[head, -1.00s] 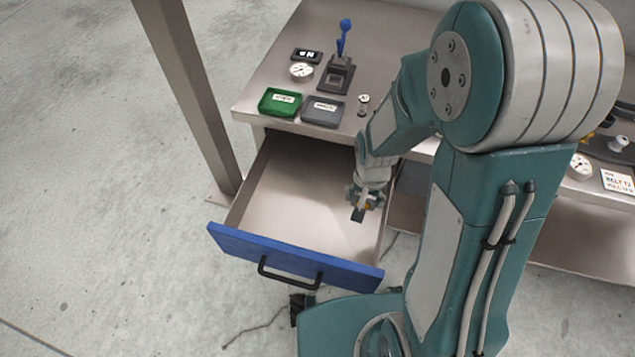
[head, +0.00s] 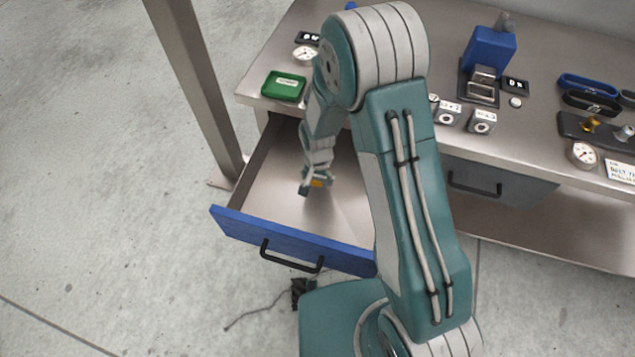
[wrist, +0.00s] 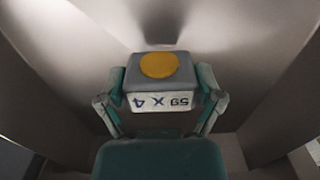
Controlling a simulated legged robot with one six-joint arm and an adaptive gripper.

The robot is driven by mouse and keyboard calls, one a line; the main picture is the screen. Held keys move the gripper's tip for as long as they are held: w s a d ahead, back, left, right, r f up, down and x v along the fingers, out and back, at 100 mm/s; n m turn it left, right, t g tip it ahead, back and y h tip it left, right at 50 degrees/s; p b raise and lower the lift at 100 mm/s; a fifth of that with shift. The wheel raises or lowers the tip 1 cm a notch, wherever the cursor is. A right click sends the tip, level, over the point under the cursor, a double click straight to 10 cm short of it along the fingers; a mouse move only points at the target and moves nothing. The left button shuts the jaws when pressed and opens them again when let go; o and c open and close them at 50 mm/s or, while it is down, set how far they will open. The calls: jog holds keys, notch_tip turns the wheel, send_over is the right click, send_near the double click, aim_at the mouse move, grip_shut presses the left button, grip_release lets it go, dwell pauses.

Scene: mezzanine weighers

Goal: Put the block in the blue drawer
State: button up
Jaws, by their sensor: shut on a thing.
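The block (wrist: 160,95) is grey with a yellow round top and a white label reading "59 x 4", upside down in the wrist view. My gripper (wrist: 160,88) is shut on it, one finger on each side. In the head view my gripper (head: 316,182) hangs over the open blue drawer (head: 290,240), within its outline, and a bit of yellow shows between the fingers. The drawer is pulled out, with a blue front, a black handle and a bare pale interior. I cannot tell how far the block is above the drawer floor.
A green tray (head: 284,86) stands on the metal bench above the drawer. A blue device (head: 489,55), dials and small boxes stand further right. A grey drawer (head: 490,183) below is shut. A metal post (head: 195,90) rises left of the open drawer.

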aim_at(318, 186)
notch_tip(318, 186, down, 3)
jog(key=shift+d+r, duration=0.15)
jog(key=shift+f, duration=0.2)
jog(key=o, duration=1.1)
jog(key=shift+c, duration=0.2)
